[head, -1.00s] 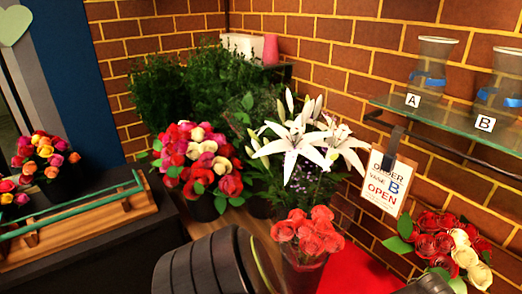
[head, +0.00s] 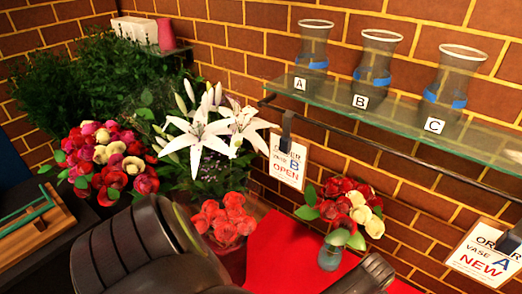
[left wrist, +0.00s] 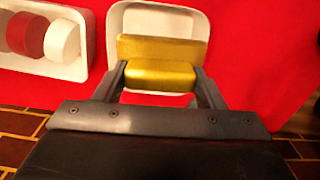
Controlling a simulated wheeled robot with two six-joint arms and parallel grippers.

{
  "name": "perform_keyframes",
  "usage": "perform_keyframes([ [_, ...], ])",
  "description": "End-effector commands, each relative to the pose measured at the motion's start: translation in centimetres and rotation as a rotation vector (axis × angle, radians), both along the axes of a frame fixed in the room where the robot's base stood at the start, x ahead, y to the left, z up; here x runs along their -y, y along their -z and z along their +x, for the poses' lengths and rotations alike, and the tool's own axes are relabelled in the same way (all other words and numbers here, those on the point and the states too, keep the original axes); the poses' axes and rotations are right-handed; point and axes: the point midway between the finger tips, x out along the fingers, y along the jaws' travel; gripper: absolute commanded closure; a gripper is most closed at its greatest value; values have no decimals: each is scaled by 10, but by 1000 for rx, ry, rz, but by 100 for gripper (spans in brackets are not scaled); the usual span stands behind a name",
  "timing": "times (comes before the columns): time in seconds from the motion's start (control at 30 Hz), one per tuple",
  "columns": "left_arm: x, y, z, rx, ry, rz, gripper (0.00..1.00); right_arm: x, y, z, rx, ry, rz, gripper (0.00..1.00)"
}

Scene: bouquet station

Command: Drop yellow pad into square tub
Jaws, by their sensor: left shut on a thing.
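In the left wrist view my left gripper (left wrist: 158,82) is shut on the yellow pad (left wrist: 158,52), with one dark finger at each side. The pad is a shiny gold-yellow block. The square tub (left wrist: 162,18) is a pale, rounded square container on the red surface, seen behind and around the pad. The pad and the fingers hide its middle and near side. I cannot tell how far the pad is above the tub. My right gripper does not show, and neither the pad nor the tub shows in the head view.
A white tray (left wrist: 83,65) with red and white rolls lies left of the tub. Red cloth (left wrist: 255,60) is bare to the right. The head view shows a flower vase (head: 330,257), red flowers (head: 225,220), lilies (head: 200,140) and a glass shelf (head: 400,118) with vases A, B and C.

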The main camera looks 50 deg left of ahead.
Motion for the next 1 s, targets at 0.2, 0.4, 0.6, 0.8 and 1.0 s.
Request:
perform_keyframes([
  [0.2, 0, 10, 0, 1, 0, -1, 55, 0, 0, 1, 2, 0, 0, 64],
  [0.4, 0, 10, 1, 2, 0, 0, 55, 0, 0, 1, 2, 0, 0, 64],
  [0.6, 0, 10, 0, 2, 0, 0, 16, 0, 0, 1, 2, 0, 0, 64],
  [0.8, 0, 10, 0, 1, 1, -1, 11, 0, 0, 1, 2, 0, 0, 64],
  [1.0, 1, 4, 5, 3, 2, 0, 11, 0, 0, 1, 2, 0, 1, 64],
])
